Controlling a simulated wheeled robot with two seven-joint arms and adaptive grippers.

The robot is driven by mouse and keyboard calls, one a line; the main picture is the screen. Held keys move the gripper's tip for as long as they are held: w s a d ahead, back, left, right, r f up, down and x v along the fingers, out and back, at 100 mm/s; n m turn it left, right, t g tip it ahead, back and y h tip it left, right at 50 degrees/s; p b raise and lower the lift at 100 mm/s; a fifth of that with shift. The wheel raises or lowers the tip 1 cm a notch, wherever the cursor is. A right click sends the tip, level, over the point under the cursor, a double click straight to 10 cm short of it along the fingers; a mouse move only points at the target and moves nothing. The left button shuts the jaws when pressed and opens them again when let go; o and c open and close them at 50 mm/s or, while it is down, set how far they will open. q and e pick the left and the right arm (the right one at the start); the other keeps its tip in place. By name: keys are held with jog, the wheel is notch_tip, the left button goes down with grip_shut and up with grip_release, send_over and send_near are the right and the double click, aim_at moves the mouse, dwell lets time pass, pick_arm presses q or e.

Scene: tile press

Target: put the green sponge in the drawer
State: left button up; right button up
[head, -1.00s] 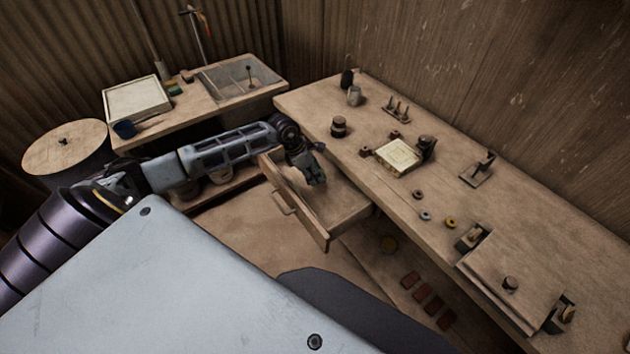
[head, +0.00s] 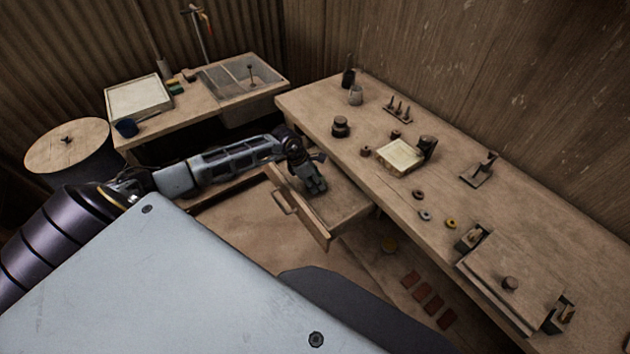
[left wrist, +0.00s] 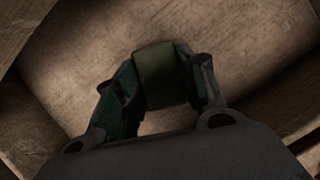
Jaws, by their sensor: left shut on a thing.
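The green sponge (left wrist: 162,75) shows in the left wrist view as a dark green block between my fingers. My left gripper (left wrist: 160,88) is shut on it. In the head view my left gripper (head: 314,187) points down over the open drawer (head: 345,205), and the sponge is hidden or too dark to tell there. In the left wrist view the drawer's bare floor (left wrist: 240,50) lies below the sponge. I cannot tell whether the sponge touches it. My right gripper is not in view.
The drawer's front panel with its handle (head: 283,205) is near the gripper. The workbench (head: 470,210) carries a square tile block (head: 400,155), small rings and tools. A side bench with a sink (head: 240,78) and a white tray (head: 138,100) stands at the back left.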

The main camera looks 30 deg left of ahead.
pick_arm(q)
jog(key=shift+f, duration=0.15)
jog(key=o, duration=1)
jog(key=shift+b+v, duration=0.6)
jog(key=shift+v, duration=5.6)
